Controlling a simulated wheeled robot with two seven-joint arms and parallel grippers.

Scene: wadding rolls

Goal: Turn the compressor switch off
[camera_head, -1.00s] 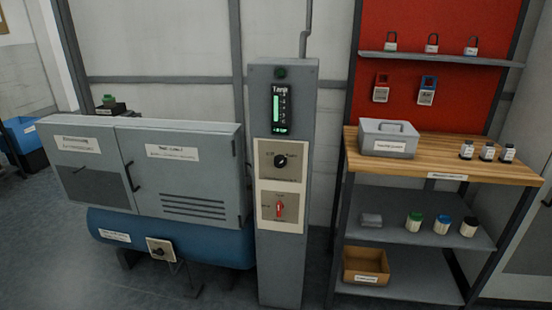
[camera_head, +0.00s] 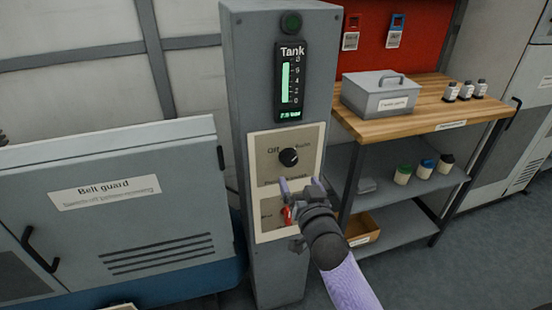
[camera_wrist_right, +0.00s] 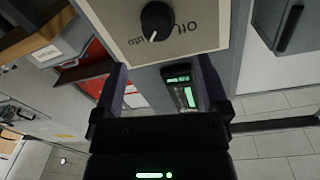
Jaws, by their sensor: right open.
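The compressor switch is a round black knob (camera_head: 288,157) on the beige upper plate of the grey column, with "Off" to its left and "Auto" to its right. In the right wrist view the knob (camera_wrist_right: 157,22) appears upside down, and its white mark is on the "Auto" side. My right gripper (camera_head: 300,183) is open and empty, with its fingertips just below the knob in the head view. In the wrist view its two fingers (camera_wrist_right: 162,75) stand apart, with the knob above the gap between them. No contact shows. My left gripper is not in view.
A red switch (camera_head: 287,214) on the lower plate is partly hidden by my right gripper. The lit tank gauge (camera_head: 289,85) is above the knob. The belt guard cabinet (camera_head: 110,210) stands left; a shelf unit with a wooden top (camera_head: 420,112) stands right.

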